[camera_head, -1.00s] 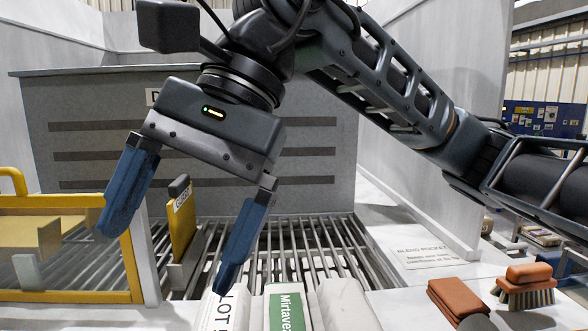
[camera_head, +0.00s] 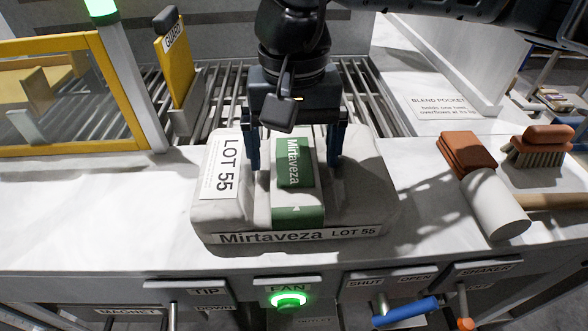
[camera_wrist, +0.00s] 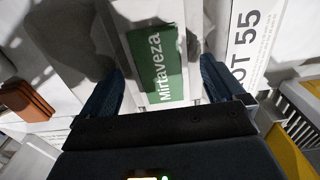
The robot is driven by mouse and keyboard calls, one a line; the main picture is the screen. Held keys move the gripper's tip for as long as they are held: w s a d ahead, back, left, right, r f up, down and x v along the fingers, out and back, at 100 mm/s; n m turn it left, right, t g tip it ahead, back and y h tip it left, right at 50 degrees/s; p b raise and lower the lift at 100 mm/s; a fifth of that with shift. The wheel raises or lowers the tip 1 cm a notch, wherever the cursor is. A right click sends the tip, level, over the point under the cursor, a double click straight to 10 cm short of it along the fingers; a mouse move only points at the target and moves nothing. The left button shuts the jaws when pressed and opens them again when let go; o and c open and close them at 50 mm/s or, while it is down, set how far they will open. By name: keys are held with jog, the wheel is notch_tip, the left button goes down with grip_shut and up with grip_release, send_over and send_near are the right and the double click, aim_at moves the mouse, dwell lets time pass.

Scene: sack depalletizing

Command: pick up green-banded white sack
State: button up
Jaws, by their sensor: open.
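The white sack (camera_head: 355,198) with a green band and the words "Mirtaveza" and "LOT 55" lies flat on the white counter in the head view. The wrist view shows its green band (camera_wrist: 155,65) close up, between the fingers. My gripper (camera_head: 294,165) is open and points down over the sack. Its two blue fingers stand on either side of the green band, at or just above the sack's top. I cannot tell whether the fingertips touch the sack. In the wrist view the gripper (camera_wrist: 160,85) holds nothing.
A metal grate (camera_head: 215,95) lies behind the sack, with a yellow guard (camera_head: 174,62) at left. A brown block (camera_head: 467,153), a brush (camera_head: 541,147) and a white cylinder (camera_head: 495,203) lie on the right. A front panel carries a lit green button (camera_head: 289,299) and levers. Counter left of the sack is clear.

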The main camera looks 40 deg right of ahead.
jog(key=shift+f, duration=0.5)
jog(key=shift+r, duration=0.1)
grip_shut()
dwell(0.5)
